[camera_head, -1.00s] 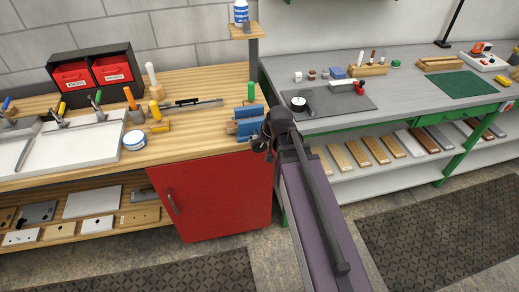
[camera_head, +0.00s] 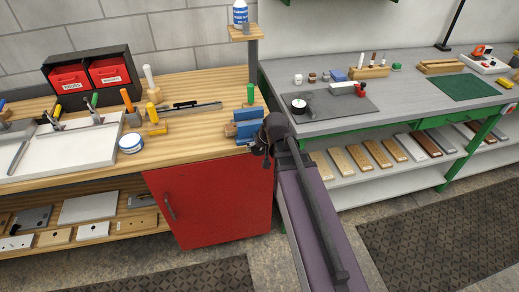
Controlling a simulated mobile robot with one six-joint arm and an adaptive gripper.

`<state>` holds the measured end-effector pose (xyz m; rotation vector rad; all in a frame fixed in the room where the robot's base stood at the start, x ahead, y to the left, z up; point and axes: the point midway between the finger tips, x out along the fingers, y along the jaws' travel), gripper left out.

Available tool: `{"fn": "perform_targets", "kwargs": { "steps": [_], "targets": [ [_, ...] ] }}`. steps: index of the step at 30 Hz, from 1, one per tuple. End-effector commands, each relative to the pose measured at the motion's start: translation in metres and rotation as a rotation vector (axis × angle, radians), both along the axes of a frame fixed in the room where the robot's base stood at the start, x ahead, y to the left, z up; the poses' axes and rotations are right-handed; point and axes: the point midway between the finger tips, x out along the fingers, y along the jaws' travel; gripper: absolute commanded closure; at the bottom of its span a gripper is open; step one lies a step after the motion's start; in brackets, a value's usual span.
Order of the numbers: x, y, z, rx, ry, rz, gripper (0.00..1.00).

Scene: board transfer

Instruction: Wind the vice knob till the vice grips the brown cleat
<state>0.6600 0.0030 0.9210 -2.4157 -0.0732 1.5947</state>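The blue vice (camera_head: 243,127) stands at the right front corner of the wooden bench. My gripper (camera_head: 262,146) is a dark shape at the vice's right front side, close to it or touching it. The vice knob cannot be made out; my gripper and wrist cover that side of the vice. Whether my gripper's fingers are open or closed is too small and dark to tell.
A green-handled tool (camera_head: 250,95) stands just behind the vice. A shelf post (camera_head: 253,60) rises behind it. A red cabinet door (camera_head: 212,203) is below the bench. The grey bench (camera_head: 420,70) to the right holds a dark mat (camera_head: 335,108) with a round gauge.

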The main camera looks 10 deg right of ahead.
Motion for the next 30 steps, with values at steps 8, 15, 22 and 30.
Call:
{"fn": "perform_targets", "kwargs": {
  "steps": [8, 15, 22, 30],
  "targets": [
    [0.0, -0.0026, -0.0001, 0.0, 0.0, -0.005, 0.64],
    [0.0001, -0.0036, -0.0009, 0.025, 0.0, -0.005, 0.64],
    [0.0003, -0.0044, -0.0024, 0.11, -0.001, -0.006, 0.64],
    [0.0004, -0.0052, -0.0044, 0.285, 0.0, -0.006, 0.64]
  ]
}}
